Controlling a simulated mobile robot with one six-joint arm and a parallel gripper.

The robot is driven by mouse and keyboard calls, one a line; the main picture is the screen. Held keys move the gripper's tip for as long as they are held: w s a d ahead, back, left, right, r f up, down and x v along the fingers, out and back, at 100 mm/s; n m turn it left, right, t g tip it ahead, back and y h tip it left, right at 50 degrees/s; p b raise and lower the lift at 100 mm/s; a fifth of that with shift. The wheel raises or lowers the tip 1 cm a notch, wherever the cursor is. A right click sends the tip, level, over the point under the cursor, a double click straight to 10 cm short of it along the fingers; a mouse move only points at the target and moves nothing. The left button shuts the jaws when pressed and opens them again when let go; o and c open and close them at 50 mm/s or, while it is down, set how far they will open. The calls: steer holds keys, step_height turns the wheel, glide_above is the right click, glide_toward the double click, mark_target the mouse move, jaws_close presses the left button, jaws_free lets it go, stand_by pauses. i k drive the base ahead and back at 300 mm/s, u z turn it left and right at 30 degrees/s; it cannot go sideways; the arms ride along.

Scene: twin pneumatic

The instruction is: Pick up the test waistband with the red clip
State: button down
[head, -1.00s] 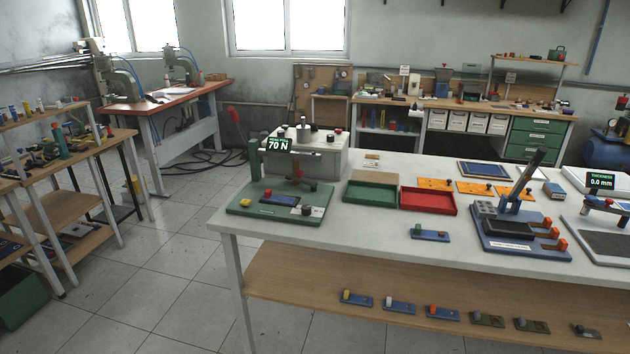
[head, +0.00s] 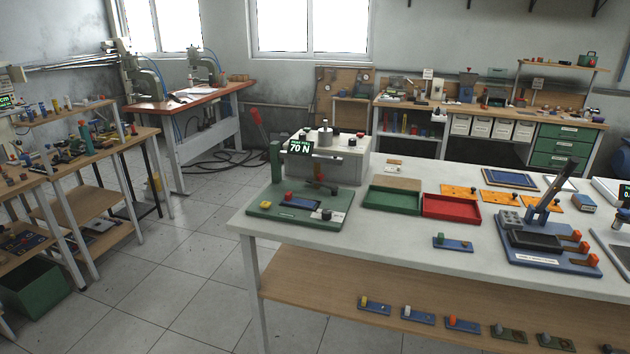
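A row of small flat pieces, each with a clip or knob, lies on the wooden lower shelf of the white bench. One is blue with a red-orange clip (head: 462,323). To its left are a blue piece with a white clip (head: 417,315) and one with a yellow clip (head: 375,306). Another blue piece with a red knob (head: 298,202) lies on the green base of the tester reading 70 N. I cannot tell which is the test waistband. My gripper is not in view.
The white bench (head: 400,237) holds a green tray (head: 392,202), a red tray (head: 451,208), a blue lever fixture (head: 548,240) and a small blue piece (head: 453,243). Tiled floor (head: 190,270) is free left of the bench. A wooden rack (head: 75,200) stands at the left.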

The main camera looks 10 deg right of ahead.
mark_target(289, 200)
steer(key=i, duration=0.85)
steer(key=z, duration=0.05)
